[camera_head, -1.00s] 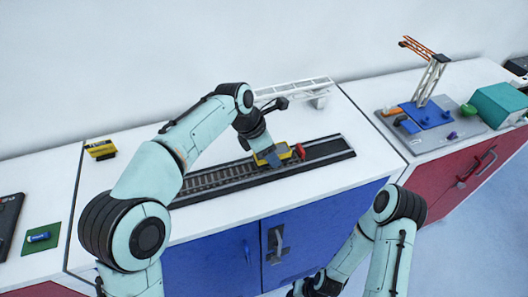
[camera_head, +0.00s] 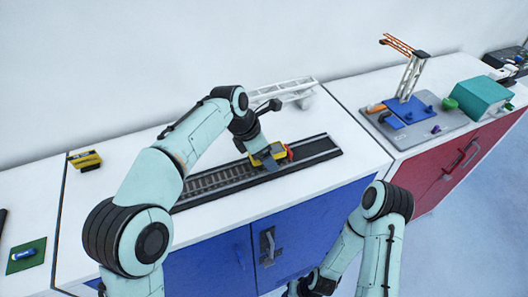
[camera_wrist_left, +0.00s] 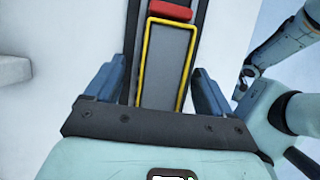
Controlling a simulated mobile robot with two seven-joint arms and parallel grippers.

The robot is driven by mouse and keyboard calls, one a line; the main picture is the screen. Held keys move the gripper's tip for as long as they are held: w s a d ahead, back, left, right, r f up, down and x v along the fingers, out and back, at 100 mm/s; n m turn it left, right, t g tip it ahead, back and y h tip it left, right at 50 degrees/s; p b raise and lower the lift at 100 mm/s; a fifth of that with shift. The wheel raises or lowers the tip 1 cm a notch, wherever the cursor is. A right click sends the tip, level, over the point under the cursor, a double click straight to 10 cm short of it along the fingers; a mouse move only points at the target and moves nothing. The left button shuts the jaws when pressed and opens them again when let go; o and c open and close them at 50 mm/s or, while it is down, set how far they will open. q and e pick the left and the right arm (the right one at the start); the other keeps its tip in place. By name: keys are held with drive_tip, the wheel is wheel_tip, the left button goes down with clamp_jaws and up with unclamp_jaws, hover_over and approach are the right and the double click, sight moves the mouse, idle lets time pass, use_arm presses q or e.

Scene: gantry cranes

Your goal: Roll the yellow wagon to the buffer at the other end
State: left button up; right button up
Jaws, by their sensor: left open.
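The yellow wagon (camera_head: 280,147) stands on the dark track (camera_head: 215,182), right beside the red buffer (camera_head: 290,152). In the left wrist view the wagon (camera_wrist_left: 166,62) shows a yellow rim around a grey bed, with the red buffer (camera_wrist_left: 170,11) just beyond its far end; I cannot tell if they touch. My left gripper (camera_head: 268,157) is over the wagon and hides part of it. Its blue fingers are open, one on each side of the wagon, with visible gaps. My right gripper (camera_head: 308,285) is low at the front, partly cut off, and its jaws are unclear.
A white gantry (camera_head: 285,94) stands behind the track. A yellow block (camera_head: 85,160) lies at the back left. A crane with an orange boom (camera_head: 410,75) stands on a grey board at the right. The counter in front of the track is clear.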

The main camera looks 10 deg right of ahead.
use_arm(q)
drive_tip(key=shift+r, duration=0.15)
drive_tip(key=v, duration=1.3)
drive_tip(key=shift+s+a, duration=0.1)
